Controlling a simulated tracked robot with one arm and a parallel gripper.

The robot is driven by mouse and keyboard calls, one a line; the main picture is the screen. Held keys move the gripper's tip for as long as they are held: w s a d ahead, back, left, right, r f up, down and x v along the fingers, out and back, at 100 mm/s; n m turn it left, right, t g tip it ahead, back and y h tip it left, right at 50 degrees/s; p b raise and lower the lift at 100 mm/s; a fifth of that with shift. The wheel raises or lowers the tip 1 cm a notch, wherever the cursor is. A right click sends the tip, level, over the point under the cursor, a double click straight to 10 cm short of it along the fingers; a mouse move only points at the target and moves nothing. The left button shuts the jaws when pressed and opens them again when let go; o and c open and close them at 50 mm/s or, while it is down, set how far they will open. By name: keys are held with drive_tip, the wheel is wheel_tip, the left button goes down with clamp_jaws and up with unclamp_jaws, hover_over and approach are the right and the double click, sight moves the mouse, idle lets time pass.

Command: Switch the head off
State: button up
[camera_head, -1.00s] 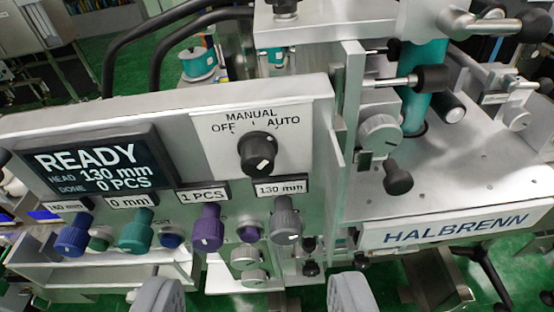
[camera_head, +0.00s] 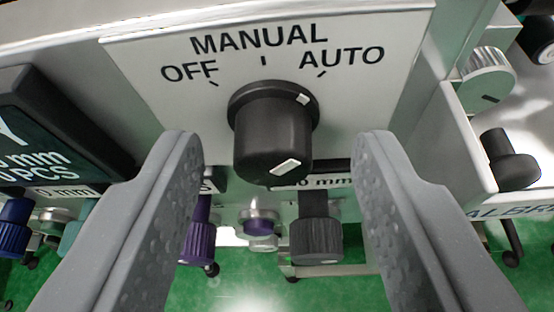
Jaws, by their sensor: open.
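The black selector knob (camera_head: 272,135) sits on a pale plate (camera_head: 395,50) marked OFF, MANUAL and AUTO. A white mark on the knob's collar points up and right, toward the AUTO tick; another white mark shows on its front face. My gripper (camera_head: 277,150) is open, with one grey finger to the left of the knob and one to the right. Clear gaps show on both sides, and neither finger appears to touch it.
The dark display (camera_head: 50,130) is at the left, partly cut off. Below the selector are a purple knob (camera_head: 200,235), a grey knob (camera_head: 316,235) and a purple button (camera_head: 259,222). A blue knob (camera_head: 14,230) is at far left. A black knob (camera_head: 510,158) sticks out at right.

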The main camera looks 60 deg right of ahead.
clamp_jaws()
drive_tip(key=shift+a, duration=0.15)
